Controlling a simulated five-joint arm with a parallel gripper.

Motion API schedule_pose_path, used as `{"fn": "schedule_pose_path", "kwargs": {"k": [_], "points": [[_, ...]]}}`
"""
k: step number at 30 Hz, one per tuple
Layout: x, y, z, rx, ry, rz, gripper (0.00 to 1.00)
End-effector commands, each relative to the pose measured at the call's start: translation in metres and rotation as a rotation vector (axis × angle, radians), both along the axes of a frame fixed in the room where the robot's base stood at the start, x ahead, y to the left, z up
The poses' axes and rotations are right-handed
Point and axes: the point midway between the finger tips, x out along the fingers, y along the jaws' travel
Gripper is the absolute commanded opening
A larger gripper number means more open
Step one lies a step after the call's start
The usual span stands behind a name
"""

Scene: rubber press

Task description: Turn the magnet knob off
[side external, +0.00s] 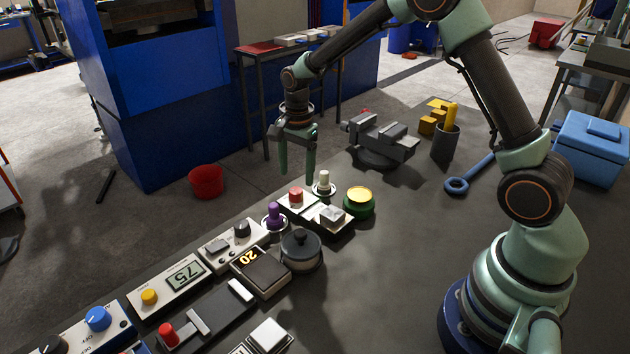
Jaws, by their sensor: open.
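Several knobs show on the control boxes, and I cannot tell which one is the magnet knob. A blue knob (97,319) with small lettering around it sits on a pale box at the lower left. A black knob (53,344) is partly cut off at the bottom left corner. Another black knob (241,229) sits on a pale panel left of the middle. My gripper (297,172) points down, open and empty. It is above the far end of the row of controls, near a red button (296,195), apart from all the knobs.
A purple knob (274,215), a dark lidded pot (301,250) and a green-yellow button (359,200) stand close together. A display box (260,271) and a red-handled slider (168,334) lie nearer. A grey vise (382,138) stands behind.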

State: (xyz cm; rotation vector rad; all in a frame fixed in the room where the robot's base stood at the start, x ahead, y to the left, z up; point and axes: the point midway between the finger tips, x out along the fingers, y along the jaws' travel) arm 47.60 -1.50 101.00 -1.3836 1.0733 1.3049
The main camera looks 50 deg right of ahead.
Motion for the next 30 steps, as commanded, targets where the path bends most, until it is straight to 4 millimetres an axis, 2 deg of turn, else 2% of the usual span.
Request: {"fn": "schedule_pose_path", "kwargs": {"k": [3,9,21,22,23,27,28,30], "points": [[0.0,0.0,-0.023,0.0,0.004,0.001,0.73],[0.002,0.001,-0.046,0.0,0.002,0.001,0.73],[0.003,0.001,-0.053,0.0,0.0,0.001,0.73],[0.003,0.001,-0.053,0.0,0.0,0.001,0.69],[0.003,0.001,-0.053,0.0,-0.001,0.001,0.58],[0.003,0.001,-0.053,0.0,0.0,0.001,0.04],[0.003,0.001,-0.053,0.0,0.0,0.001,0.0],[0.003,0.001,-0.053,0.0,0.0,0.001,0.0]]}}
